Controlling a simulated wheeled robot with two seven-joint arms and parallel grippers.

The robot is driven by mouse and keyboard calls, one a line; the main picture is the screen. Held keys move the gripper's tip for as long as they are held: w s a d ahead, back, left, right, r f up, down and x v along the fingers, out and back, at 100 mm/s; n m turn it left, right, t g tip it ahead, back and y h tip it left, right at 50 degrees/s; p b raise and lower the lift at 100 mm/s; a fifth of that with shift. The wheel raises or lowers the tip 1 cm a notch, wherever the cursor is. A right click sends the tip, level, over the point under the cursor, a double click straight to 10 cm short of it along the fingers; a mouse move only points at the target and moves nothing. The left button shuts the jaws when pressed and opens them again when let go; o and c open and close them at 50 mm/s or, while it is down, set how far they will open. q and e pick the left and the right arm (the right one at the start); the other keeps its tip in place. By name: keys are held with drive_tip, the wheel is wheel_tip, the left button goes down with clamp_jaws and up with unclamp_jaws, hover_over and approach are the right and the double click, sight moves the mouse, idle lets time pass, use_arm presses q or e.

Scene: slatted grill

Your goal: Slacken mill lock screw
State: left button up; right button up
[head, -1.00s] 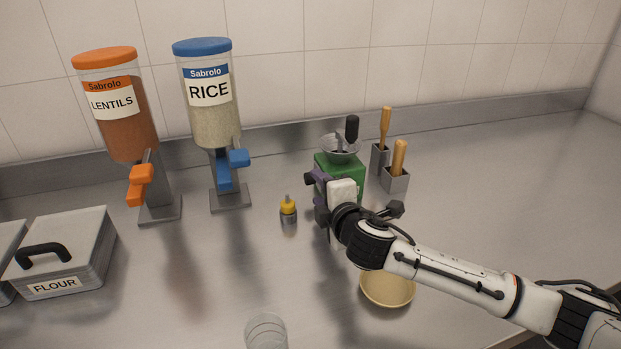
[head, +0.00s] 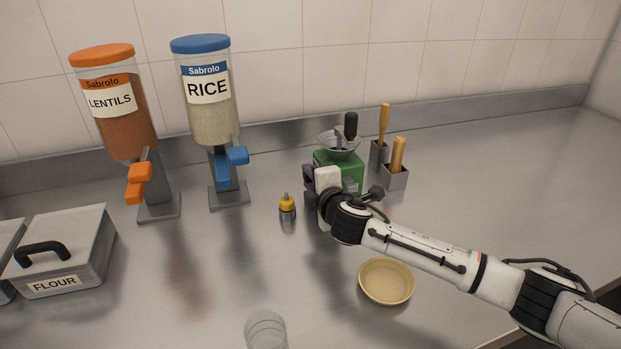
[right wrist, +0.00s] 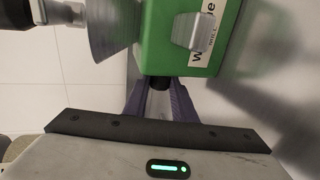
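The green mill (head: 350,168) stands on the counter with a metal funnel on top and a black-handled part above it. Its green body (right wrist: 190,45) fills the upper part of the right wrist view. A short dark stub (right wrist: 158,82), possibly the lock screw, shows at the body's lower edge. My right gripper (right wrist: 158,90) has its purple fingers apart, one on each side of this stub; I cannot tell whether they touch it. In the head view my right gripper (head: 309,176) is at the mill's left, partly hidden by my own wrist. My left gripper is not in view.
A small yellow-topped item (head: 287,209) stands left of the gripper. A beige bowl (head: 386,281) sits below my right arm. Lentil (head: 130,115) and rice (head: 213,115) dispensers, a flour box (head: 62,255) and a clear glass (head: 266,330) are at left. Wooden-handled tools (head: 397,157) stand right of the mill.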

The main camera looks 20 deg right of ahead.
drive_tip(key=shift+c, duration=1.4)
drive_tip(key=shift+r+g, duration=0.1)
drive_tip(key=shift+g, duration=0.2)
drive_tip(key=g, duration=0.3)
drive_tip(key=shift+w+r, duration=0.2)
drive_tip(key=shift+r, duration=0.1)
drive_tip(key=shift+w+g, duration=0.15)
drive_tip(key=shift+g, duration=1.45)
drive_tip(key=o, duration=1)
drive_tip(key=shift+o, duration=0.2)
